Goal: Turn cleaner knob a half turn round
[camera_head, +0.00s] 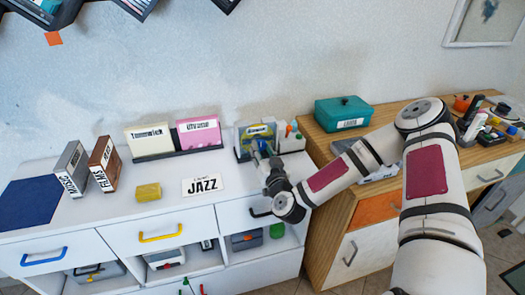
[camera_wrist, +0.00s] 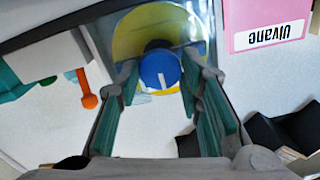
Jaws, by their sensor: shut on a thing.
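The disc cleaner (camera_head: 243,137) stands at the back right of the white cabinet, with a yellow disc face behind clear plastic. Its blue knob (camera_wrist: 158,71) shows in the wrist view in front of the yellow disc (camera_wrist: 135,40), with a short white mark on its lower half. My gripper (camera_head: 263,158) reaches the cleaner from the front right. In the wrist view my gripper (camera_wrist: 160,80) has its green-padded fingers on either side of the knob, shut on it. In the head view the gripper hides most of the knob.
The pink Ulvane case (camera_wrist: 265,25) stands beside the cleaner; it also shows in the head view (camera_head: 199,132). An orange-tipped tool (camera_wrist: 88,98) is on the other side. A teal box (camera_head: 343,113) stands right.

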